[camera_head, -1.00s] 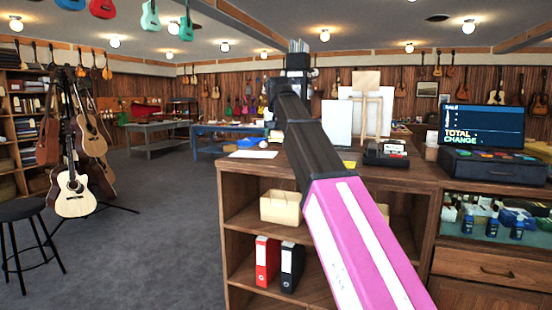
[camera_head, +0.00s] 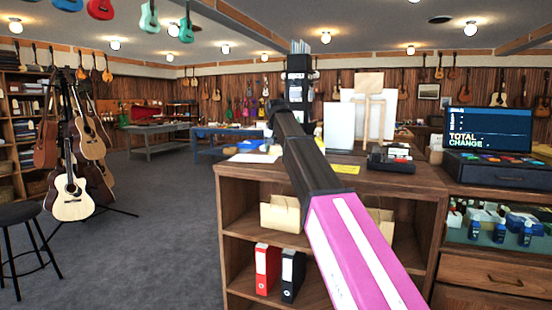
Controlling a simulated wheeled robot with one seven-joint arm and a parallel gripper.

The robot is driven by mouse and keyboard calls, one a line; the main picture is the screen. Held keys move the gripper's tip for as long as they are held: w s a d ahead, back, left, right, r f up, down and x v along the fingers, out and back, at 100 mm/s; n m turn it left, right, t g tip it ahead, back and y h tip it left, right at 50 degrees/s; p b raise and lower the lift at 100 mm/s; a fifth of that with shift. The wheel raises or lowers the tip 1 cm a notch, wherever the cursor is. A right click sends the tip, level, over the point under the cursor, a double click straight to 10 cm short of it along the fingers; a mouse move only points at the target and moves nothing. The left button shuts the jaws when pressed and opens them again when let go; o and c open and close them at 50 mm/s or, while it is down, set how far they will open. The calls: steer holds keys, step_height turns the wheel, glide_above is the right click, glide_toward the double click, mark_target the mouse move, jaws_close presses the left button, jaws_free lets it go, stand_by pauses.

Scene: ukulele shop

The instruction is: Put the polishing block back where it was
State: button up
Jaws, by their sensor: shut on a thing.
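My arm (camera_head: 315,165), with a pink section and a dark section, reaches from the lower right up over the wooden counter (camera_head: 240,175). Its far end is near the counter's back left. My gripper cannot be made out; it is hidden behind the arm or too small to see there. I cannot identify a polishing block in the view. A flat yellow piece (camera_head: 345,169) lies on the counter just right of the arm. A small blue item (camera_head: 250,145) shows left of the arm, near the counter's far edge; what it is cannot be told.
A dark display stand (camera_head: 299,80) with leaflets on top rises behind the arm. A white panel (camera_head: 339,127), an easel (camera_head: 368,110), a card terminal (camera_head: 391,160) and a cash register (camera_head: 495,165) stand to the right. A guitar on a stand (camera_head: 73,195) and open floor are left.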

mark_target(276, 165)
steer(key=shift+w+f, duration=0.1)
steer(key=shift+f, duration=1.95)
steer(key=shift+f, duration=0.1)
steer(key=o, duration=1)
steer(key=v, duration=1.2)
